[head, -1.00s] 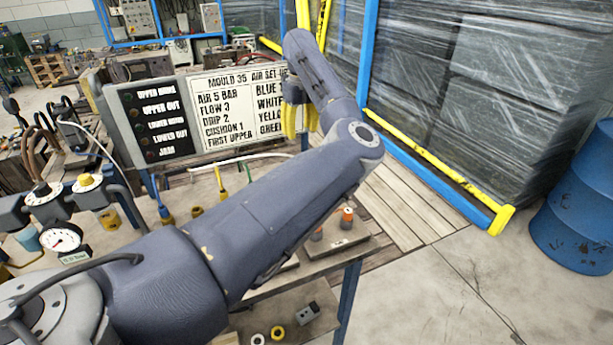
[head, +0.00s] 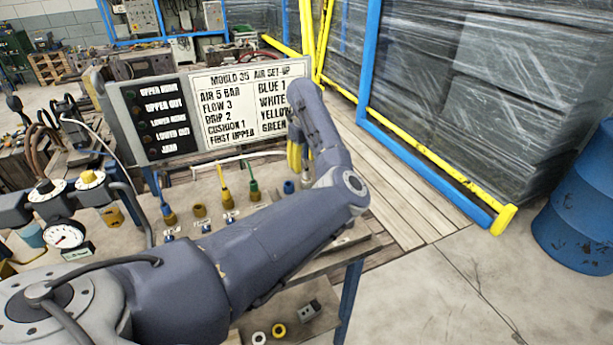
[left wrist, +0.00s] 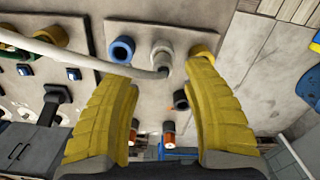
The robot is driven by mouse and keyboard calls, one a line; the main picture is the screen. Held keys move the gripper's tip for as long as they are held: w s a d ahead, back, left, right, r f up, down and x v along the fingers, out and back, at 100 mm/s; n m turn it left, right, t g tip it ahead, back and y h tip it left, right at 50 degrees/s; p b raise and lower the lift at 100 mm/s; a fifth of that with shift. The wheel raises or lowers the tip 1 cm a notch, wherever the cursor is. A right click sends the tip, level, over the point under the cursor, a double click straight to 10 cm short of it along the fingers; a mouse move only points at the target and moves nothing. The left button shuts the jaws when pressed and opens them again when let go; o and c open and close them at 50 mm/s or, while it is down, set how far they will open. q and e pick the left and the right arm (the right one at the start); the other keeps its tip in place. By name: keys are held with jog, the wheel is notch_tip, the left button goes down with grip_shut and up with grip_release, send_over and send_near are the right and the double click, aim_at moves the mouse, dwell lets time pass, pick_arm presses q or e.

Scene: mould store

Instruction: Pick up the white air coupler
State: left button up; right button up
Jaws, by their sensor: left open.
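The white air coupler (left wrist: 163,56) is a pale, upright socket between a blue one and a yellow one in the left wrist view, with the end of a white hose at or in front of it. The coupler lies just beyond the fingertips, roughly centred on the gap. In the head view my left gripper (head: 297,158) hangs over the bench near the blue coupler (head: 289,187). My right gripper is in neither view.
The yellow coupler (left wrist: 203,51) is close to the right finger, and the blue one stands left of the white. The white hose (left wrist: 70,55) crosses the left side.

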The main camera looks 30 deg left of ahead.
aim_at(306, 168)
pick_arm(q)
jog(key=shift+w+d+f, duration=0.1)
jog(key=shift+f, duration=1.2)
jog(key=shift+w+d+f, duration=0.1)
jog(key=shift+f, duration=1.2)
jog(key=shift+c, duration=0.5)
grip_shut()
